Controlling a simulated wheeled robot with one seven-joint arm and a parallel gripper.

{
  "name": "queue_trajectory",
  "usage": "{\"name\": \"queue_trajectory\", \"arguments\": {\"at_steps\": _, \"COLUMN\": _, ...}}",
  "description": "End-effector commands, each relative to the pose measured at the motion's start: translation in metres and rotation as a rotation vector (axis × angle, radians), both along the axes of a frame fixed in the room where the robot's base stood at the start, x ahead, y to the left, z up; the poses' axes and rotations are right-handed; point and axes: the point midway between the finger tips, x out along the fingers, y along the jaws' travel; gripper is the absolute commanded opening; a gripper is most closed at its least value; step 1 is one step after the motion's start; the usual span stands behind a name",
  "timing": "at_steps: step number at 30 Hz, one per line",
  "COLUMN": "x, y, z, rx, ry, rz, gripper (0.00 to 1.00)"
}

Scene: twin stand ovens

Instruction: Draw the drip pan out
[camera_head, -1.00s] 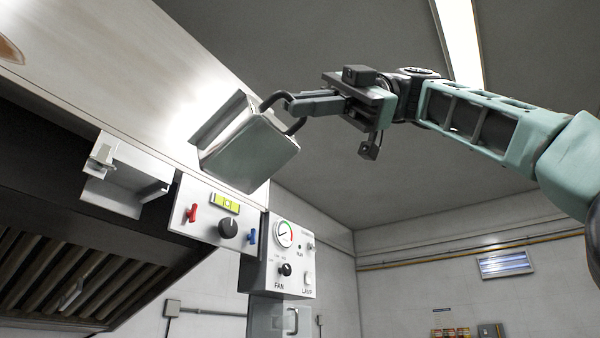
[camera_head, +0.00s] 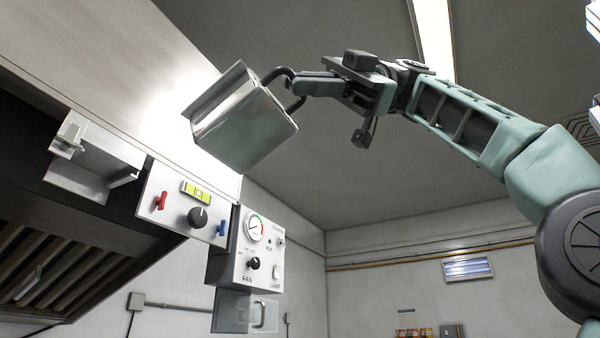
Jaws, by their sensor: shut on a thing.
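The drip pan (camera_head: 243,130) is a shiny metal box with a black bar handle (camera_head: 290,82) on its right side. It hangs tilted in the air, in front of the hood's pale slanted face, and looks clear of the hood. My gripper (camera_head: 303,88) is shut on the handle, at the pan's right. The inside of the pan is hidden. An empty-looking metal bracket (camera_head: 85,180) is on the hood's lower edge, left of and below the pan.
The hood (camera_head: 120,70) with dark slatted filters (camera_head: 40,255) fills the left. A panel with red and blue levers and a knob (camera_head: 188,203), and a fan and lamp box (camera_head: 255,250), lie below the pan. Free room is at the right, below my arm.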

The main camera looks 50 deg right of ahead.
Motion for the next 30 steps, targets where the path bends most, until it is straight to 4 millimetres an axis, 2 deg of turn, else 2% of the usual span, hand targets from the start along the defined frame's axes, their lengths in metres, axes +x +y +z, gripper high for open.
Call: {"name": "queue_trajectory", "arguments": {"at_steps": 30, "x": -0.038, "y": -0.011, "z": -0.001, "rx": -0.001, "ry": -0.002, "rz": 0.001, "gripper": 0.0}}
